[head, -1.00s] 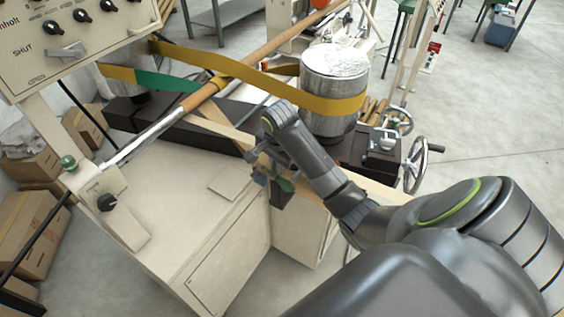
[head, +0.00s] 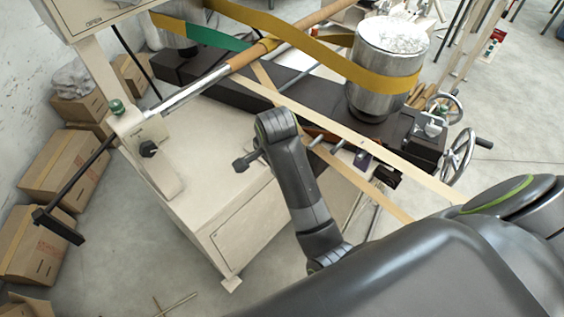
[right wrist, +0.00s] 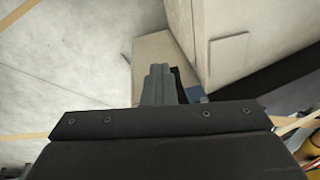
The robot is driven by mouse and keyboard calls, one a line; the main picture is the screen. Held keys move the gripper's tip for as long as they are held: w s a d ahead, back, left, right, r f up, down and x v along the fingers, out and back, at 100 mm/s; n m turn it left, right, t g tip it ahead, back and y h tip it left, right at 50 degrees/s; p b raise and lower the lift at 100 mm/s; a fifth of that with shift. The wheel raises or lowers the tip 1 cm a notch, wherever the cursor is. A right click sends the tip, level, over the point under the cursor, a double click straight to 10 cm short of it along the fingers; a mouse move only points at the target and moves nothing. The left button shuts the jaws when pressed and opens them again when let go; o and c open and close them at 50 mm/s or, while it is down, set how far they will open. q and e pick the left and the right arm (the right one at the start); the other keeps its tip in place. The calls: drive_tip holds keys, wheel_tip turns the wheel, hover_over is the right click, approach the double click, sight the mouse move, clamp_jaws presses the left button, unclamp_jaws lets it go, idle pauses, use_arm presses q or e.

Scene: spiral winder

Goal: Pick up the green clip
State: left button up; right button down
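I cannot make out a clear green clip in either current view. My right gripper (head: 246,163) is in front of the machine's cream cabinet (head: 215,150) in the head view, small and dark, with its arm coming in from the right. In the right wrist view its grey and dark fingers (right wrist: 167,86) show above the black housing, with the cabinet and floor beyond. Their gap is unclear, and nothing held can be made out. My left gripper is in neither view.
A roller with a yellow belt (head: 388,75) stands on the dark bed behind my right arm. Cream strips (head: 330,125) cross beside the arm. A green knob (head: 116,106) tops the front post. Cardboard boxes (head: 65,170) line the left wall. Open floor lies below the cabinet.

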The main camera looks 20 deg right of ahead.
drive_tip(key=shift+s, duration=0.1)
drive_tip(key=c, duration=2.1)
unclamp_jaws()
drive_tip(key=shift+c, duration=0.2)
drive_tip(key=o, duration=1.7)
